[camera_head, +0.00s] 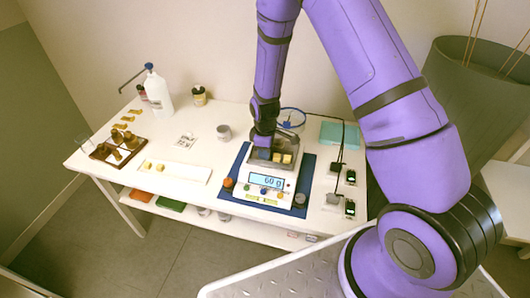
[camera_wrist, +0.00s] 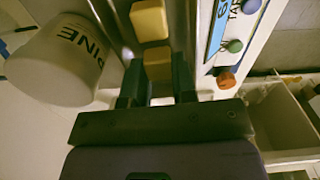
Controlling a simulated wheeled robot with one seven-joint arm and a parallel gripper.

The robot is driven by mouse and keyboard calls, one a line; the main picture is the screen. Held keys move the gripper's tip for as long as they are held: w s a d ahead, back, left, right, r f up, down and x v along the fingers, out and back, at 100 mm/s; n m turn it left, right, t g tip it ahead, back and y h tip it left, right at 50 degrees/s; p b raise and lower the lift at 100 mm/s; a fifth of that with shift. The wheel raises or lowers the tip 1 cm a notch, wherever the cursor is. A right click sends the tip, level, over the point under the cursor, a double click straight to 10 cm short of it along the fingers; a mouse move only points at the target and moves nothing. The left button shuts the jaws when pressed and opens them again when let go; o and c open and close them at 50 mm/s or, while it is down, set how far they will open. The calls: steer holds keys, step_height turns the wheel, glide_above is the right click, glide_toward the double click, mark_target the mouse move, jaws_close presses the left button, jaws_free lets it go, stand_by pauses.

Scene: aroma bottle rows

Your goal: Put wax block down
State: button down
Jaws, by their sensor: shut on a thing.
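My gripper (camera_head: 263,148) is low over the pan of the white kitchen scale (camera_head: 242,184), which stands on a blue mat (camera_head: 309,170). In the wrist view my gripper (camera_wrist: 155,85) is shut on a yellow wax block (camera_wrist: 158,65) between its dark fingers. Another yellow wax block (camera_wrist: 150,20) lies just beyond it. In the head view yellow blocks (camera_head: 282,158) show on the pan beside my gripper. The held block cannot be told apart there. The display seems to read 60 g. Whether the held block touches the pan cannot be told.
A white cup marked PINE (camera_wrist: 75,60) is close to the left finger. Small dark devices (camera_head: 350,177) with cables stand right of the mat. A white strip (camera_head: 178,171) with yellow pieces, a wooden tray (camera_head: 103,152) and a white bottle (camera_head: 157,92) are at left.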

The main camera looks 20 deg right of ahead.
steer(key=shift+f, duration=0.4)
steer(key=shift+f, duration=0.1)
steer(key=c, duration=1.2)
jaws_free()
